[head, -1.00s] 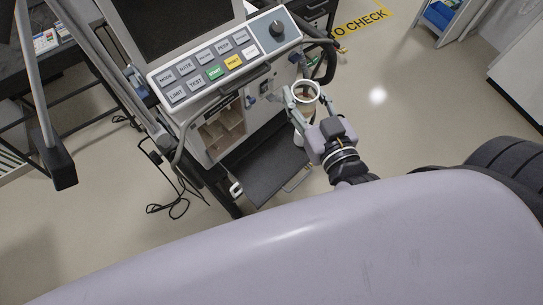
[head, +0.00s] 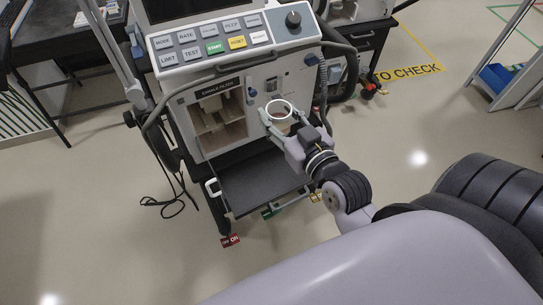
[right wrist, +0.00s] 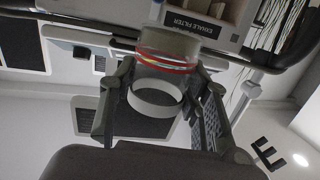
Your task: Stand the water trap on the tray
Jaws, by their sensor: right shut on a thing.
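The water trap (head: 279,110) is a cup with a pale round rim, held in my right gripper (head: 281,121) in front of the ventilator's front panel. In the right wrist view the trap (right wrist: 167,45) shows a pale ring and red and yellow bands between the jaws (right wrist: 160,97). The jaws are shut on it. The dark flat tray (head: 250,188) sticks out low at the front of the ventilator. The trap is above the tray's level, near its back right side; its exact height cannot be told. My left gripper is not in view.
The ventilator (head: 192,81) has an open shelved compartment (head: 221,123) left of the trap, with a control panel above. A grey handrail (head: 152,117) curves around it. A cable (head: 172,205) lies on the floor at left.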

